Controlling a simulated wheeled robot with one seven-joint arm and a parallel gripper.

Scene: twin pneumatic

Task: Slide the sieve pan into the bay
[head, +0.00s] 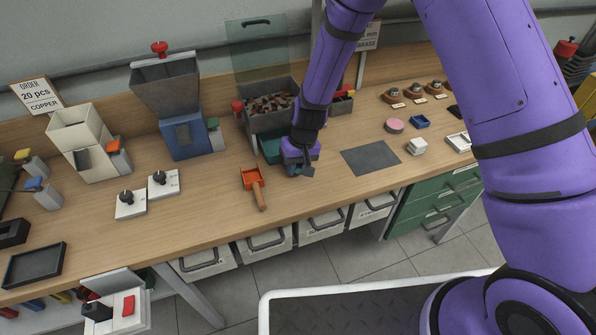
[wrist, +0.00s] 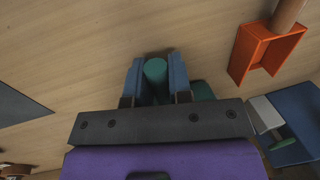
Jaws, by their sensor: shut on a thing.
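The sieve pan (head: 270,147) is a dark teal-green part at the front of the grey bin unit (head: 262,120), which holds many small bits. My gripper (head: 297,168) is at the pan's front right, low over the bench. In the wrist view, my gripper (wrist: 155,80) has its blue fingers shut on a round teal handle (wrist: 156,70), which looks to be the pan's. A bit of teal (wrist: 203,90) also shows behind the right finger. The bay's opening and most of the pan are hidden by my gripper and wrist, so I cannot tell how far in the pan sits.
An orange scoop (head: 252,178) with a wooden handle lies close in front left. A blue hopper stand (head: 187,138) is to the left. A dark grey mat (head: 370,157) lies to the right, with a pink disc (head: 394,126) beyond.

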